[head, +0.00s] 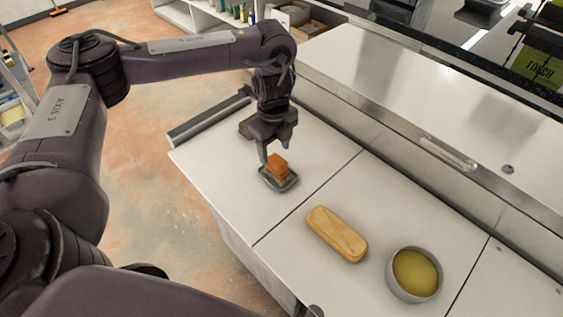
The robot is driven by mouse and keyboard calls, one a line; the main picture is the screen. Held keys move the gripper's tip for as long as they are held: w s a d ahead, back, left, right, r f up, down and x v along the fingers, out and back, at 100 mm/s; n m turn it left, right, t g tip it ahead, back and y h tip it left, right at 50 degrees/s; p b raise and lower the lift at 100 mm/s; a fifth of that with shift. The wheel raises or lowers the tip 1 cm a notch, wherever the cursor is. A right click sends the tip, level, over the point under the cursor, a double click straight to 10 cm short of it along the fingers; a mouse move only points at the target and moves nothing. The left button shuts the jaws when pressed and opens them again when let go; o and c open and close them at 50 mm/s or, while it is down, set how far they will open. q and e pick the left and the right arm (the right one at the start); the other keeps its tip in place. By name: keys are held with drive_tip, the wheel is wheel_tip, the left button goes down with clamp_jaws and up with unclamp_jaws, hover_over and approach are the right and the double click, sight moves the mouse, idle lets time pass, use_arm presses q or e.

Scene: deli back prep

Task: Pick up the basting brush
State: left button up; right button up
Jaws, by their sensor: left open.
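No thing in the head view shows clearly as a basting brush. A small orange-brown block-like thing (279,162) sits in a small dark grey dish (283,187) on the left part of the white counter; I cannot tell whether it is part of the brush. My left gripper (277,148) points down just above and behind this thing, with its fingers apart. Nothing shows held between them, and I cannot tell whether a finger touches the thing. My right gripper is not in view.
A tan oblong loaf-like thing (337,234) lies mid-counter. A grey bowl with yellow contents (414,275) stands right of it. A steel raised unit with a handle (447,154) bounds the back. A grey roller-like bar (209,118) runs along the left end. Counter between them is clear.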

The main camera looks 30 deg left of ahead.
sight(276, 158)
use_arm(q)
drive_tip(key=f, duration=0.2)
drive_tip(key=shift+s+d+f, duration=0.2)
drive_tip(key=shift+s+f, duration=0.15)
drive_tip(key=f, duration=0.3)
drive_tip(key=shift+w+d+f+p, duration=0.1)
drive_tip(key=shift+w+f+p, duration=0.15)
drive_tip(key=shift+p, duration=0.05)
drive_tip(key=c, duration=1.1)
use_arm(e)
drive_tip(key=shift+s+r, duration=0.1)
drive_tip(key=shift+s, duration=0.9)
use_arm(q)
drive_tip(key=shift+r, duration=0.1)
